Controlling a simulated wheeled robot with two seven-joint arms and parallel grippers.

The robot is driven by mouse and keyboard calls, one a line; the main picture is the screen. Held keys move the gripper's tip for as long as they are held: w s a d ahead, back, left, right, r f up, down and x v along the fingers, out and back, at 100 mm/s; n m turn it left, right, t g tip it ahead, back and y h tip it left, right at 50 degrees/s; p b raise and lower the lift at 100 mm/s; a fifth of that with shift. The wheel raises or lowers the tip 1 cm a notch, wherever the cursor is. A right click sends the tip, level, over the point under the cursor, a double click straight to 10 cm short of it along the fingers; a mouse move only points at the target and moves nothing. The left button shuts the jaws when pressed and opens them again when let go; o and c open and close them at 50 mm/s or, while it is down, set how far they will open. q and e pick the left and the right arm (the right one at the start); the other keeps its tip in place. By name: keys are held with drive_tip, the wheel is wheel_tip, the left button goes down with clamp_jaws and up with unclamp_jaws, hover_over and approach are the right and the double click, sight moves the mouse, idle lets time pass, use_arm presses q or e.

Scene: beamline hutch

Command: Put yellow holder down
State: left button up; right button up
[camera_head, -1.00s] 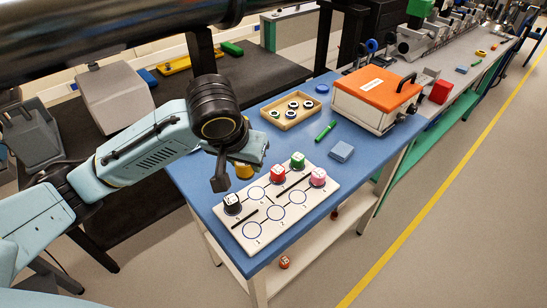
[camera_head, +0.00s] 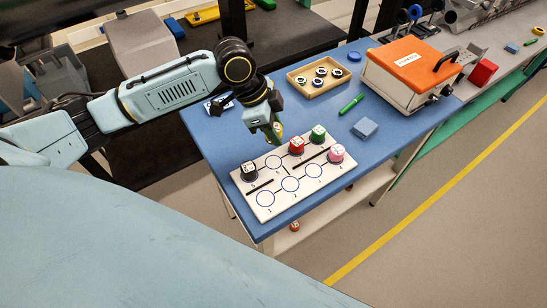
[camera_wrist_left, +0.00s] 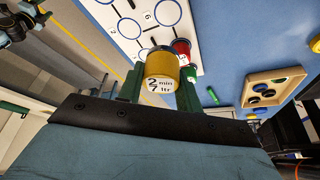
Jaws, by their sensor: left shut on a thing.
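The yellow holder (camera_wrist_left: 160,72) is between the fingers of my left gripper in the left wrist view, its printed label facing the camera. In the head view my left gripper (camera_head: 275,130) is shut on it, near the back edge of the white board (camera_head: 283,207), and mostly hides it. The board has numbered circles joined by lines. A black holder (camera_head: 248,171), a red holder (camera_head: 297,146), a green holder (camera_head: 318,134) and a pink holder (camera_head: 336,153) stand upright on it. My right gripper is not seen.
The blue table (camera_head: 215,140) also holds a wooden tray (camera_head: 297,87) of round parts, a green pen (camera_head: 351,104), a light-blue block (camera_head: 365,128) and an orange-lidded box (camera_head: 408,70). Bare tabletop lies between tray and board.

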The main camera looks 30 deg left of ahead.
sight(280, 163)
use_arm(q)
wheel_tip(280, 163, down, 10)
drive_tip(key=shift+b, duration=0.35)
drive_tip(key=shift+f, duration=0.1)
drive_tip(key=o, duration=1)
drive_tip(key=p+v, duration=0.1)
drive_tip(key=v, duration=1.1)
drive_tip(key=shift+w+a, duration=0.1)
